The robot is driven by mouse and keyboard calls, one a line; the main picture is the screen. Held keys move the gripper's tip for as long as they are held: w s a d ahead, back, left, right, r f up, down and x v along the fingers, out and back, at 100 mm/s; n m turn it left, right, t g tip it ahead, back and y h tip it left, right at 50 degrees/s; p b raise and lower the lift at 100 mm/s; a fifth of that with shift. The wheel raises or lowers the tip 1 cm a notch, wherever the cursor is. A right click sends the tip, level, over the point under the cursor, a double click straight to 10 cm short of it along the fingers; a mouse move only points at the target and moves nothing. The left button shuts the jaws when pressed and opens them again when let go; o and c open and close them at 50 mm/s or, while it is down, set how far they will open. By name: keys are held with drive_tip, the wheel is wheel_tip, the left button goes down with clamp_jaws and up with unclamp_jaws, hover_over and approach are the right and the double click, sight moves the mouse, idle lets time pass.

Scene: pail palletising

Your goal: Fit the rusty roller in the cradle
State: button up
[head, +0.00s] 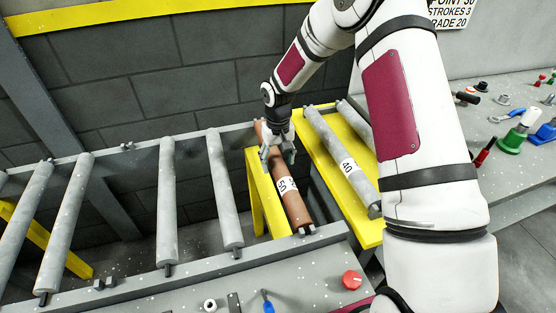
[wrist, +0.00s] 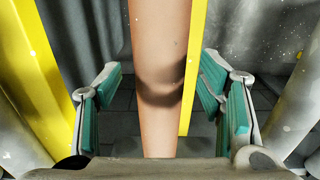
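The rusty roller (head: 292,204) is brown with a white number label. In the head view it spans the right end of the conveyor frame, its near end at a bracket on the front rail (head: 200,265). I cannot tell whether its ends are fully seated. My gripper (head: 278,155) is over its upper half. In the wrist view the roller (wrist: 160,50) runs between the two teal-padded fingers, with a gap on each side, so my gripper (wrist: 162,100) is open. An empty pair of brackets, rear (head: 127,146) and front (head: 104,285), shows farther left on the frame.
Several grey rollers (head: 167,200) sit in the frame to the left. A yellow rack (head: 316,157) on the right holds a grey roller labelled 40 (head: 340,155) and another behind it. A bench (head: 480,125) with tools stands far right. A red knob (head: 352,279) is in front.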

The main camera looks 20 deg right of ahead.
sight(278, 160)
drive_tip(key=shift+s, duration=0.1)
wheel_tip(278, 160, up, 12)
idle(0.6)
idle(0.4)
